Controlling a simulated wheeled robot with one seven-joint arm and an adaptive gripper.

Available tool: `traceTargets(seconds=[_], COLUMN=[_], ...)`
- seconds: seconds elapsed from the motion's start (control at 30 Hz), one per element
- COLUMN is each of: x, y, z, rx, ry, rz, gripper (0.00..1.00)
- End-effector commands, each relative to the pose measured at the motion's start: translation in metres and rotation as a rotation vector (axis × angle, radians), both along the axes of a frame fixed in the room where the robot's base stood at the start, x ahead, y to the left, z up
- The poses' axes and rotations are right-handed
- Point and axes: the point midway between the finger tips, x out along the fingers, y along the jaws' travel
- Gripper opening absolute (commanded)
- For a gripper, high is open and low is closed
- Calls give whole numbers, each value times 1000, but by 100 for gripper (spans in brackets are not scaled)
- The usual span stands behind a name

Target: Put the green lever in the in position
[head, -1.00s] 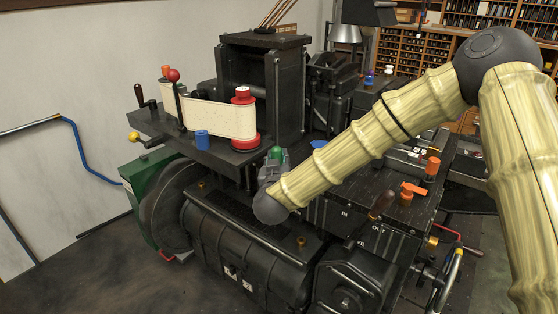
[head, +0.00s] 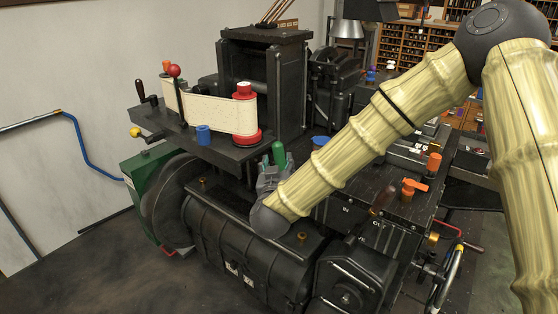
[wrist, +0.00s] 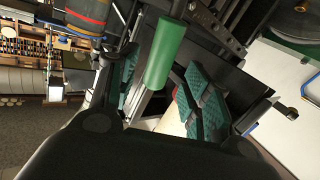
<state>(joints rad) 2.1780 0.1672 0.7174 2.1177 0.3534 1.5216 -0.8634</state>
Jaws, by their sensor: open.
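The green lever (head: 279,153) stands on the black machine, just past the end of my arm in the head view. In the wrist view its green handle (wrist: 165,55) is large and close, lying between the two fingers. My gripper (head: 268,180) is at the lever, partly hidden by my own wrist in the head view. In the wrist view my gripper (wrist: 163,95) is open, with a teal-padded finger on either side of the handle. I cannot tell whether either finger touches it. The IN and OUT labels (head: 362,218) are on the machine's front edge.
A red spool (head: 246,120) with a paper strip and a blue knob (head: 203,135) stand on the shelf at left. An orange lever (head: 414,185) and an orange knob (head: 433,163) are to the right. A dark cylinder housing (head: 235,240) lies below my gripper.

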Motion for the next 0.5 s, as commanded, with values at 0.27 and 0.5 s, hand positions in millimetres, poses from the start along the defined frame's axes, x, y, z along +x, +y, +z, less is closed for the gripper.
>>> traceTargets(seconds=[0.27, 0.5], x=[-19, -21], y=[0, 0], z=[1, 1], rx=[0, 0], ry=[1, 1], rz=[0, 0], gripper=[49, 49])
